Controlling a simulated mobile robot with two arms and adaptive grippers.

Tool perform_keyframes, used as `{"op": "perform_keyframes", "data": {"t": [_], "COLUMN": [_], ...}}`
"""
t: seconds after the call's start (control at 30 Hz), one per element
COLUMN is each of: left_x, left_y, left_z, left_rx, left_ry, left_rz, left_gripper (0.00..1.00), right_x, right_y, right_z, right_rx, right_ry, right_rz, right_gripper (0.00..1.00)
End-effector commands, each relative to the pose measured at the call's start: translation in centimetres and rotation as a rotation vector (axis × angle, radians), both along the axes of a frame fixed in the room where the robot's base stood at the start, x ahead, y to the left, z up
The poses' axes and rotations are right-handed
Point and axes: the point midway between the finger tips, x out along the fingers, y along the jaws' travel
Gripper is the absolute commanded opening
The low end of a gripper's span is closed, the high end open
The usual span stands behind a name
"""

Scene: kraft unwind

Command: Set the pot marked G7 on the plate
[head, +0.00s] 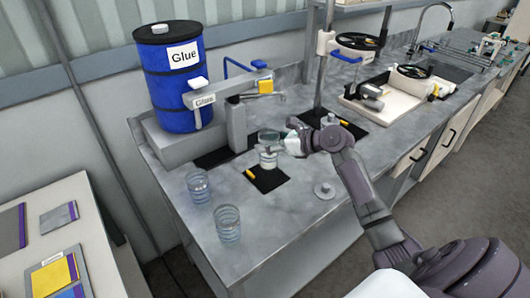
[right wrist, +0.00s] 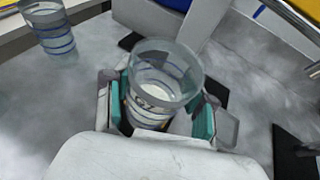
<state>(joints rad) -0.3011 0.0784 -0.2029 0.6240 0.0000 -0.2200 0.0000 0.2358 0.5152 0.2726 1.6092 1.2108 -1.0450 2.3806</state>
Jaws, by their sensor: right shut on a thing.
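The pot marked G7 (head: 268,159) is a clear cup with blue bands and whitish contents. Its mark shows in the right wrist view (right wrist: 150,104), where it stands between the teal finger pads. My right gripper (head: 283,149) is shut on it from the right side. In the head view the pot overlaps the back edge of a black square (head: 266,182) with a yellow tag. I cannot tell whether its base touches the surface. Another black square (head: 352,130) lies under the stand at the back. I cannot tell which is the plate. My left gripper is not in view.
Two other clear pots (head: 198,186) (head: 228,224) stand left of the black square. The glue dispenser (head: 232,125) and blue drum (head: 175,75) stand behind. The front of the bench (head: 275,225) is clear.

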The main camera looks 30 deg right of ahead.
Motion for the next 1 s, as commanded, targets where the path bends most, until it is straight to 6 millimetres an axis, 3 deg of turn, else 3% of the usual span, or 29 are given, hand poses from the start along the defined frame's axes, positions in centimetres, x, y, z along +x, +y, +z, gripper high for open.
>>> {"op": "perform_keyframes", "data": {"t": [0.17,0.4,0.8,0.83,0.97,1.0], "left_x": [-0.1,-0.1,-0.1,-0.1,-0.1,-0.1], "left_y": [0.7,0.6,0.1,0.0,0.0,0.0], "left_z": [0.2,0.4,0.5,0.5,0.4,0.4], "left_rx": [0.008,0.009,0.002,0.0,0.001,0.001], "left_ry": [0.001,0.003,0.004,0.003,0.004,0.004], "left_rz": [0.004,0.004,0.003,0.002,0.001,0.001], "left_gripper": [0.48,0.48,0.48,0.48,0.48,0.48], "right_x": [0.6,0.5,0.5,0.5,0.5,0.5], "right_y": [0.7,0.6,0.6,0.6,0.6,0.6], "right_z": [-1.0,-4.3,-4.8,-4.8,-4.8,-4.8], "right_rx": [0.0,0.0,0.0,0.0,-0.001,-0.001], "right_ry": [0.001,0.002,0.001,0.001,0.002,0.002], "right_rz": [-0.001,-0.002,-0.001,-0.001,-0.001,-0.001], "right_gripper": [0.0,0.0,0.0,0.59,0.81,0.81]}}
